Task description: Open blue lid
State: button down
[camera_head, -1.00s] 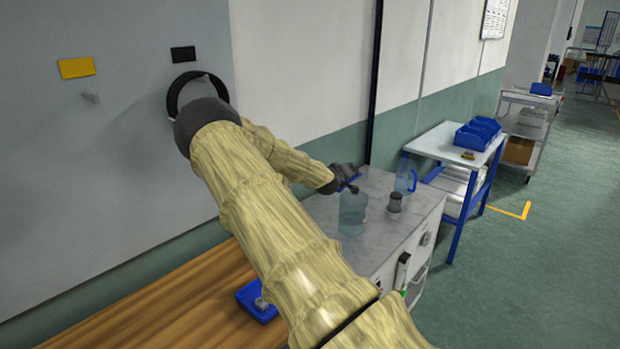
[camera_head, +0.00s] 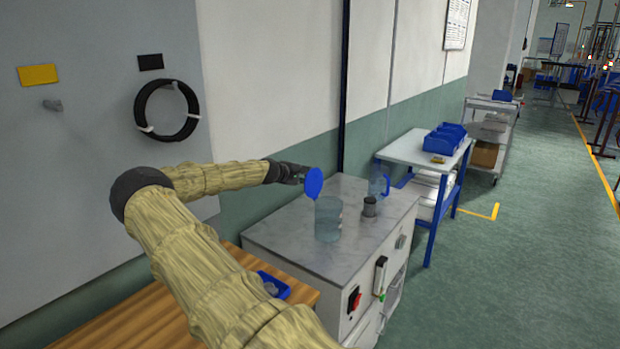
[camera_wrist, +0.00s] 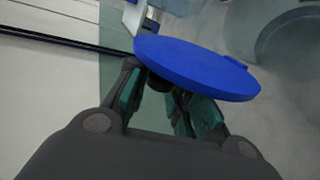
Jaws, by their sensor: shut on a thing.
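The blue lid (camera_head: 314,183) is a round disc, tilted steeply above the left side of the mouth of a clear container (camera_head: 328,222) on the grey cabinet top. The lid also shows large in the wrist view (camera_wrist: 195,68). My gripper (camera_head: 300,175) is at the lid's left side, shut on it. In the wrist view, my gripper's fingers (camera_wrist: 165,95) reach under the lid, which hides their tips. The container's round rim (camera_wrist: 290,40) shows at the upper right there, apart from most of the lid. Whether the lid touches the container is unclear.
A dark grey small cylinder (camera_head: 369,207) and a clear jug with a blue handle (camera_head: 379,186) stand right of the container. A blue tray (camera_head: 272,287) sits on the wooden bench (camera_head: 130,318). The cabinet top's front (camera_head: 285,235) is clear.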

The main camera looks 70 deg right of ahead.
jog(key=shift+w+d+f+n, duration=0.1)
jog(key=shift+w+n, duration=0.15)
jog(key=shift+n, duration=0.05)
dwell(0.4)
jog(key=c, duration=1.3)
grip_release()
jog(key=shift+f, duration=0.1)
jog(key=v, duration=1.2)
jog(key=shift+w+d, duration=0.1)
